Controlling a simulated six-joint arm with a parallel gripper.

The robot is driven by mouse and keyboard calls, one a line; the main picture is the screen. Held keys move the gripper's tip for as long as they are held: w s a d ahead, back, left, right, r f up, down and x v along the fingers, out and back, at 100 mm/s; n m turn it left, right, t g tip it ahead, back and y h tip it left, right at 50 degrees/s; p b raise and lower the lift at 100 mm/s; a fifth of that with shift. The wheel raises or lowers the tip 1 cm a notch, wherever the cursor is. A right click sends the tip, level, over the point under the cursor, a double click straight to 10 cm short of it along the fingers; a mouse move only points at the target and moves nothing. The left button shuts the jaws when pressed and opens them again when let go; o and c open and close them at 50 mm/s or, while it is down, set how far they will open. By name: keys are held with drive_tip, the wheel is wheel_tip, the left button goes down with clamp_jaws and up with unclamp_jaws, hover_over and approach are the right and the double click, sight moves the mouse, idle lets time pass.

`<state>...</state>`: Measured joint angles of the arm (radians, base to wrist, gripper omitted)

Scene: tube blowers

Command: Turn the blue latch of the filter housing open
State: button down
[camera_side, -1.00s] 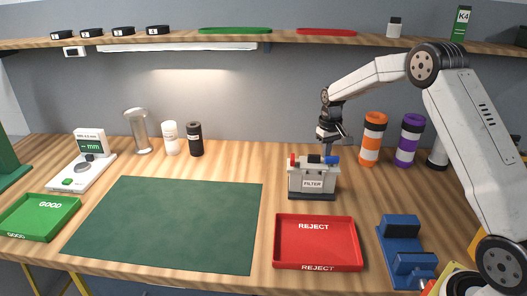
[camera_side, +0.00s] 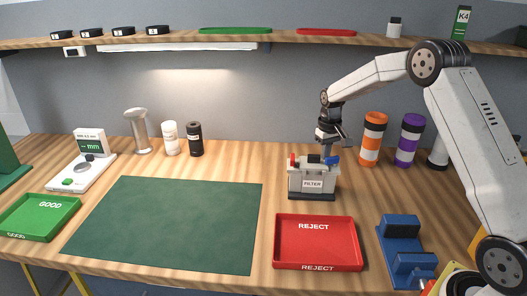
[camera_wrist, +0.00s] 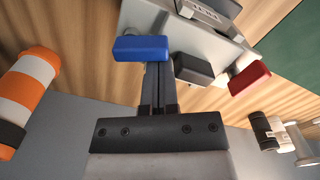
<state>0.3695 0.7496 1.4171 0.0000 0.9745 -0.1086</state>
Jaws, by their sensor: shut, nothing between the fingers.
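The filter housing (camera_side: 311,184) is a pale grey box labelled FILTER on a dark base, standing on the bench behind the red tray. On its top are a red latch (camera_side: 293,159), a black block (camera_side: 313,159) and the blue latch (camera_side: 332,161) at the right end. In the wrist view the blue latch (camera_wrist: 140,48) lies across the fingertips and the red latch (camera_wrist: 249,79) is to the right. My gripper (camera_wrist: 154,75) is shut and empty, pointing down at the blue latch. Whether the fingers touch it I cannot tell.
The red REJECT tray (camera_side: 318,266) is in front of the housing. An orange-and-white cylinder (camera_side: 372,140) and a purple-and-white cylinder (camera_side: 409,141) stand behind right. A blue fixture (camera_side: 401,228) is at front right. The green mat (camera_side: 165,222) at left is clear.

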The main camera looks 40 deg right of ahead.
drive_tip(key=shift+s+a, duration=0.5)
drive_tip(key=shift+s, duration=0.15)
idle(1.1)
drive_tip(key=shift+s+a, duration=0.1)
drive_tip(key=shift+s, duration=0.75)
idle(1.1)
drive_tip(key=shift+r, duration=0.1)
wheel_tip(320, 180, up, 7)
idle(1.1)
drive_tip(key=s+a+f+n+t, duration=0.1)
drive_tip(key=s+a+f, duration=0.2)
drive_tip(key=s+a, duration=0.6)
drive_tip(key=s+a+f+n+t, duration=0.1)
drive_tip(key=s+a+f+n, duration=0.1)
drive_tip(key=s+a, duration=0.7)
drive_tip(key=shift+s+f+t, duration=0.3)
drive_tip(key=shift+s+f, duration=0.2)
drive_tip(key=shift+f, duration=0.25)
